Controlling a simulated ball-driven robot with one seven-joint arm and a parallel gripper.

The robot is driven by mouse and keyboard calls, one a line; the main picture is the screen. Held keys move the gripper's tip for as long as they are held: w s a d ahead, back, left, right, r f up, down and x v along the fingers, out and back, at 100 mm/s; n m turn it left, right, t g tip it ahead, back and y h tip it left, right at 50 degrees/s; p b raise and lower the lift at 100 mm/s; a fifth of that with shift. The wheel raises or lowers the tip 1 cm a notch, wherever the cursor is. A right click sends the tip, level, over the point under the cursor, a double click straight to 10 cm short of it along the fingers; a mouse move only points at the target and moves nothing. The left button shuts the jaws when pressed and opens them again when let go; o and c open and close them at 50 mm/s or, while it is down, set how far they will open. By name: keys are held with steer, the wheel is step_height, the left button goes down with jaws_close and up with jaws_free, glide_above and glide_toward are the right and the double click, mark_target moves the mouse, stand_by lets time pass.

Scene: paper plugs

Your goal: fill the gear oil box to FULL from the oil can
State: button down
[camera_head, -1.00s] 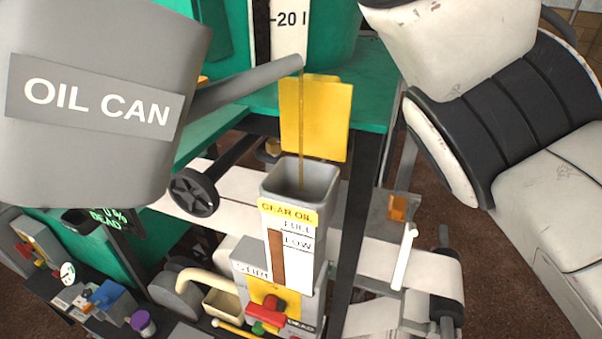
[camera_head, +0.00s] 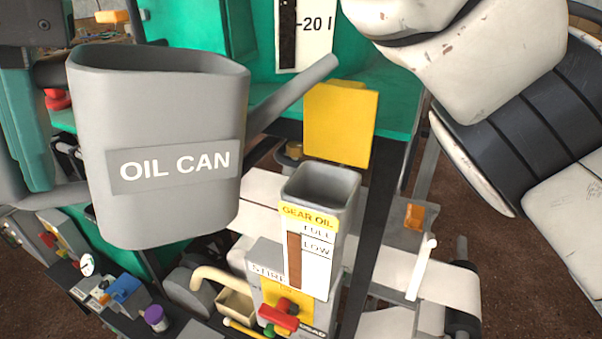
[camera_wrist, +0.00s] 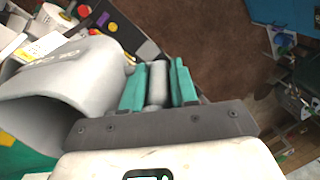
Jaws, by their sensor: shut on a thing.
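The grey oil can (camera_head: 165,215) hangs at the left in the head view, nearly upright, its open top showing. Its spout (camera_head: 300,95) slants up to the right, its tip above and behind the gear oil box; no oil stream shows. The grey gear oil box (camera_head: 322,220) stands upright, open at the top. Its brown level strip (camera_head: 293,262) reaches above the LOW word, close to the FULL mark. My gripper (camera_wrist: 157,78) has its teal fingers shut on the can's grey handle in the wrist view. The can body (camera_wrist: 70,75) lies left of the fingers.
A yellow plate (camera_head: 340,125) stands just behind the box. A red knob (camera_head: 278,317) sits below it. A panel with a purple knob (camera_head: 155,318) and blue part lies at lower left. A white and black padded body (camera_head: 510,110) fills the right.

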mark_target(27, 197)
steer(key=shift+t+h, duration=0.7)
steer(key=shift+h, duration=0.2)
step_height(27, 197, down, 4)
steer(key=shift+f, duration=0.25)
steer(key=shift+r, duration=0.15)
steer(key=shift+r, duration=1.9)
steer(key=shift+f, duration=0.1)
